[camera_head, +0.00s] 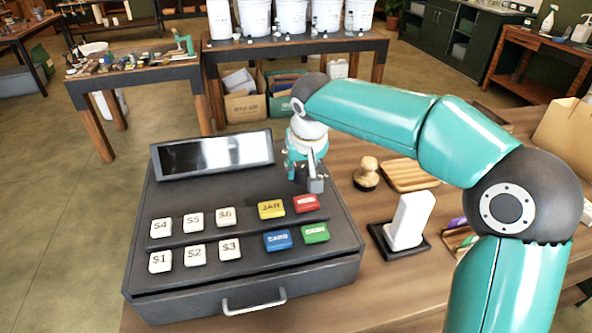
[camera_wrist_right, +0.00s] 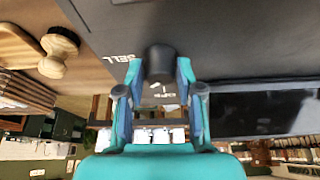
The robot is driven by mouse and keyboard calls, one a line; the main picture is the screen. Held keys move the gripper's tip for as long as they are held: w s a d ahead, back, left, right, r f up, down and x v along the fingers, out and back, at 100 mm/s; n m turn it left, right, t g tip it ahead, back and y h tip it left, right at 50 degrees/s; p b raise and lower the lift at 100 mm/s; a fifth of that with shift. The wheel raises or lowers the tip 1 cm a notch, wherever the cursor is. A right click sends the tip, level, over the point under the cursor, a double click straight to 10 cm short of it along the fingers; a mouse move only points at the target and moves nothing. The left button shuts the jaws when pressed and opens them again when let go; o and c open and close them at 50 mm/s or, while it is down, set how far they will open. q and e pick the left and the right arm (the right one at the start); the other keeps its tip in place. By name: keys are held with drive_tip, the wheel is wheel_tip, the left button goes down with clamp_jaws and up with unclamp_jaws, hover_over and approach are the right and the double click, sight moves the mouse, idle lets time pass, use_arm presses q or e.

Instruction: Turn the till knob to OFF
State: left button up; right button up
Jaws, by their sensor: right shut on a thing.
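The till (camera_head: 180,200) is a dark grey cash register on the wooden table, with a tilted screen and coloured keys. My right gripper (camera_head: 311,185) reaches down at the right of its screen, and in the head view it hides the knob. In the right wrist view the dark round knob (camera_wrist_right: 160,62) sits between the two teal fingers of the right gripper (camera_wrist_right: 160,75), which is shut on it. A label SELL (camera_wrist_right: 119,57) shows upside down beside the knob, and a label that looks like OFF (camera_wrist_right: 163,95) lies by it. The knob's exact pointing is hard to tell. My left gripper is out of view.
A wooden stamp (camera_head: 367,173), a slatted wooden board (camera_head: 409,174) and a white block on a black stand (camera_head: 409,221) stand right of the till. A paper bag (camera_head: 565,135) is at the far right. White buckets (camera_head: 291,17) line a table behind.

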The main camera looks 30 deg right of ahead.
drive_tip(key=n+y+p, duration=0.1)
drive_tip(key=n, duration=0.1)
drive_tip(key=n+y+p, duration=0.1)
drive_tip(key=n, duration=0.2)
drive_tip(key=shift+w+d+r, duration=0.15)
drive_tip(key=shift+d, duration=0.05)
drive_tip(key=shift+n+y+p, duration=0.7)
drive_tip(key=shift+n, duration=1.5)
drive_tip(key=o, duration=1.2)
drive_tip(key=shift+w+f, duration=0.2)
drive_tip(key=shift+f, duration=0.1)
drive_tip(key=shift+c, duration=0.2)
drive_tip(key=shift+s+r, duration=0.15)
drive_tip(key=v, duration=1.1)
drive_tip(key=shift+d+r, duration=0.15)
drive_tip(key=shift+r, duration=0.25)
